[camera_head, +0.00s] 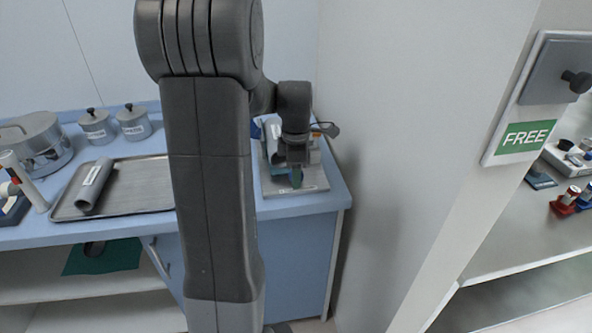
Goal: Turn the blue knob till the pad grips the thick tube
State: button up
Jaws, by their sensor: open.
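A clamp fixture on a pale base plate (305,189) stands at the right end of the blue counter. A grey tube (271,131) with a pale label sits in it, partly hidden behind my arm. Teal parts of the fixture (315,156) show beside my gripper. My gripper (295,170) is open and points down at the fixture, over a dark green-blue part (296,179) that may be the knob. I cannot tell whether the fingers touch it. The pad and its gap to the tube are hidden.
A metal tray (140,190) holds another grey labelled tube (95,185). A wall (400,130) rises close right of the counter. A FREE sign (527,138) hangs beside a shelf at the right.

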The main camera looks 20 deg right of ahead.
jog(key=c, duration=1)
jog(key=shift+m, duration=0.4)
jog(key=m+p, duration=0.1)
jog(key=m, duration=0.3)
jog(key=shift+r+m, duration=0.1)
jog(key=shift+m, duration=0.2)
jog(key=m+p, duration=0.1)
jog(key=m, duration=0.4)
jog(key=shift+w+m, duration=0.1)
jog(key=shift+m, duration=0.2)
jog(key=m, duration=0.5)
jog(key=shift+g+p, duration=0.4)
jog(key=m, duration=0.4)
jog(key=shift+m, duration=0.5)
